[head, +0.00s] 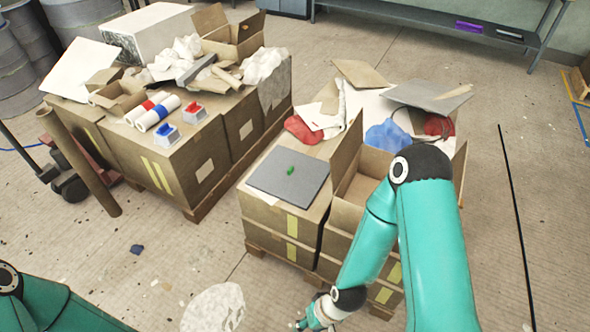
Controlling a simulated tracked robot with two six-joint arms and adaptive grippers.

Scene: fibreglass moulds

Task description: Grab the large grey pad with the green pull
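The large grey pad (272,184) lies flat on top of the near left carton of the right-hand stack. A small green pull (291,169) sits near the middle of its upper face. My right arm comes in from the lower right, passing in front of the open carton. Its wrist end, with my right gripper (312,324), is low at the bottom edge, below and apart from the pad. The fingers are cut off or too small to read. Only a link of my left arm shows at the lower left; its gripper is out of view.
An open carton (345,217) stands right of the pad. Red cloth (304,130), blue cloth (387,136) and another grey sheet (425,93) lie behind. A second loaded carton stack (170,170) stands left, beside a brown tube (80,165). Floor between the stacks is clear.

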